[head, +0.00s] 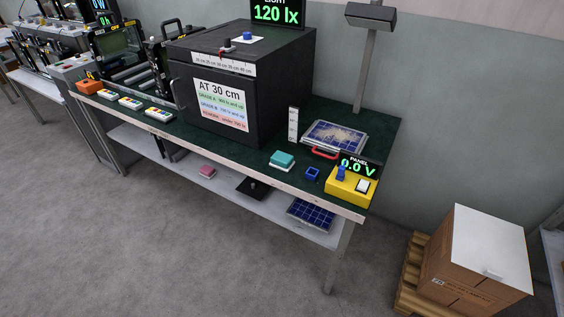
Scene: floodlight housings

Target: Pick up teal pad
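The teal pad (283,158) is a small block with a teal top and a pale lower part. It rests on the dark green top of the workbench (240,167), near its front edge. It lies in front of the black box's right side and to the left of a small blue square ring (312,173). Neither of my grippers shows in the head view, and nothing is touching the pad.
A black box (285,85) stands behind the pad. A yellow panel meter (350,186), a solar panel (335,136) with a red handle and a white upright scale (293,124) are nearby. A lower shelf (225,189) holds a pink block (207,171). A cardboard box (475,262) stands on a pallet at right.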

